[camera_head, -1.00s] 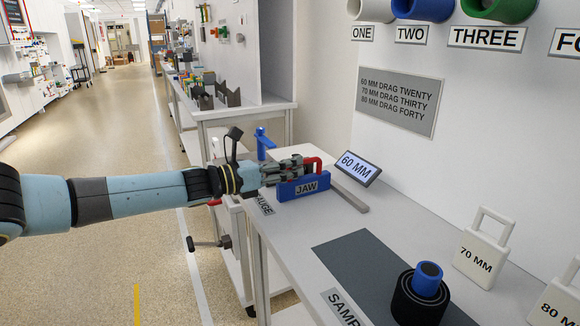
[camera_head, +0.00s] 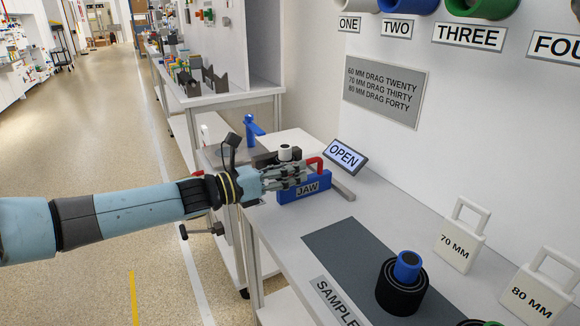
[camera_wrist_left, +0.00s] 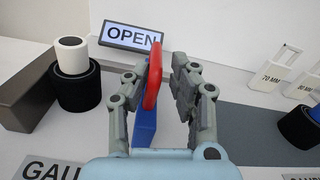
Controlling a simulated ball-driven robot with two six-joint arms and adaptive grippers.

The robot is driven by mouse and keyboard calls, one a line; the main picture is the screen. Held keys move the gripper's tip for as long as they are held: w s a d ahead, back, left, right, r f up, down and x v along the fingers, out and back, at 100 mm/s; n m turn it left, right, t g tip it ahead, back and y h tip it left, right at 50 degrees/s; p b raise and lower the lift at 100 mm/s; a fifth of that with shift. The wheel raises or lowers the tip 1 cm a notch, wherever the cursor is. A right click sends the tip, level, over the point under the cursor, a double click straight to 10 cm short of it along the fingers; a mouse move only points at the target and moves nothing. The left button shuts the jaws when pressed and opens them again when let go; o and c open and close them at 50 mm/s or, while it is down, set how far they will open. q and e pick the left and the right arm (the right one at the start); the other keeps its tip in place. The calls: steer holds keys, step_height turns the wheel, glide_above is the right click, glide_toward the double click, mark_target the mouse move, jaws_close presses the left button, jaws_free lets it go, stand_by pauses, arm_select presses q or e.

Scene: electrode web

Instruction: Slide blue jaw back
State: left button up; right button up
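The blue jaw (camera_head: 306,188), labelled JAW, stands on the bench. Its red handle (camera_head: 316,164) rises above it. In the head view my left gripper (camera_head: 300,172) is at the handle. In the left wrist view my left gripper (camera_wrist_left: 160,75) is open, its fingers on both sides of the red handle (camera_wrist_left: 152,78), with a gap on the right. The blue jaw (camera_wrist_left: 145,125) shows partly below the handle. The display (camera_head: 345,155) behind reads OPEN. A white-cored black roll (camera_wrist_left: 75,85) stands left of the jaw, apart from it. My right gripper is not in view.
A grey mat (camera_head: 350,262) with a blue-cored black roll (camera_head: 404,285) lies at the front. White blocks marked 70 MM (camera_head: 459,245) and 80 MM (camera_head: 530,298) stand at the right. A blue post (camera_head: 252,132) stands behind my arm.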

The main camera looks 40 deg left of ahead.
arm_select(q)
steer(key=shift+w+r, duration=0.1)
steer(key=shift+r, duration=0.05)
steer(key=v, duration=1.2)
stand_by(0.5)
